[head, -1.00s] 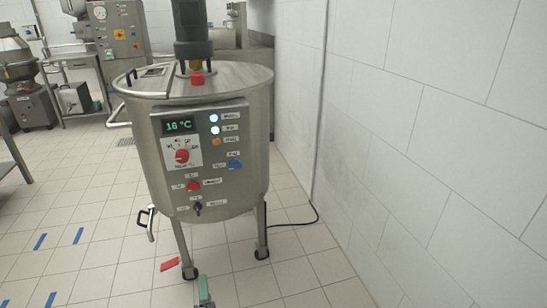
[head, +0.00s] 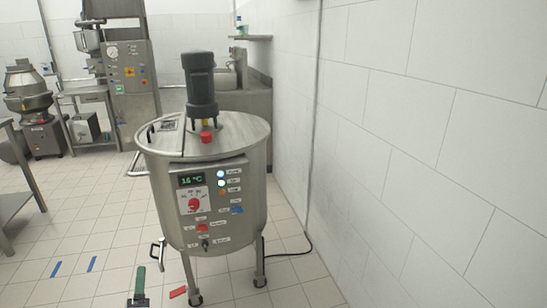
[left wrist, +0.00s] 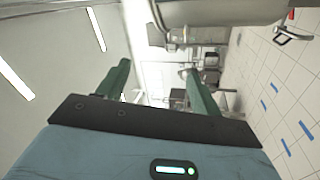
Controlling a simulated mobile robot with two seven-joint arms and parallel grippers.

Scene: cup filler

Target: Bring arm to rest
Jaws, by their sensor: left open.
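My left gripper (head: 139,283) shows at the bottom edge of the head view, in front of and to the left of the steel tank's legs. Only its green finger and part of its dark mount show there. In the left wrist view my left gripper (left wrist: 157,68) has its two green fingers spread apart with nothing between them. The round steel tank (head: 210,180) stands on wheeled legs, with a dark motor (head: 200,85) on its lid and a control panel reading 16 °C. In the left wrist view, part of a steel body (left wrist: 225,12) lies beyond the fingers. My right gripper is not visible.
A white tiled wall (head: 400,150) runs close along the right. A steel table (head: 12,205) edges in at the left. Other machines stand at the back left. A red floor marker (head: 178,292) and blue floor strips lie on the tiles. The floor left of the tank is open.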

